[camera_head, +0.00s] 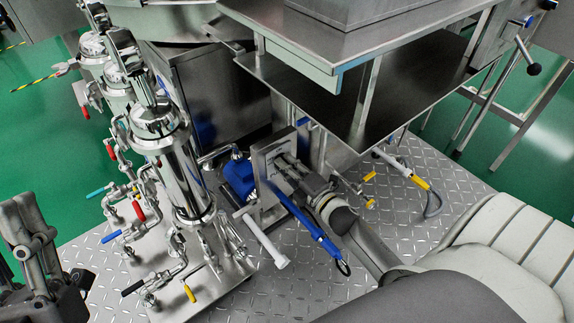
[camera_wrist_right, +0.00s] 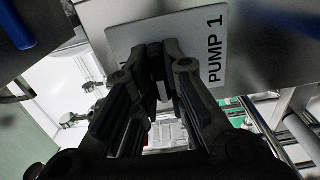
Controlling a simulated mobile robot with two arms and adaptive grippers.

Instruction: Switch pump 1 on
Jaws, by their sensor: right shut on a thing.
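The pump 1 panel is a light grey plate (camera_head: 262,192) on a post in the middle of the head view. In the right wrist view the plate (camera_wrist_right: 203,28) carries the black label "PUMP 1" (camera_wrist_right: 215,52). My right gripper (camera_head: 281,166) is at the front of this plate. In the right wrist view its fingers (camera_wrist_right: 160,62) are close together against the plate beside the label, shut on the pump 1 switch, which they almost wholly hide. The switch's position cannot be made out. My left gripper (camera_head: 40,235) is at the left edge, away from the panel; its opening is unclear.
A blue pump (camera_head: 240,178) sits just behind the plate. A blue-handled tool or hose (camera_head: 315,232) hangs below my right arm. Steel filter columns (camera_head: 185,165) with coloured valve levers stand at left. A steel table (camera_head: 400,85) overhangs at the upper right.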

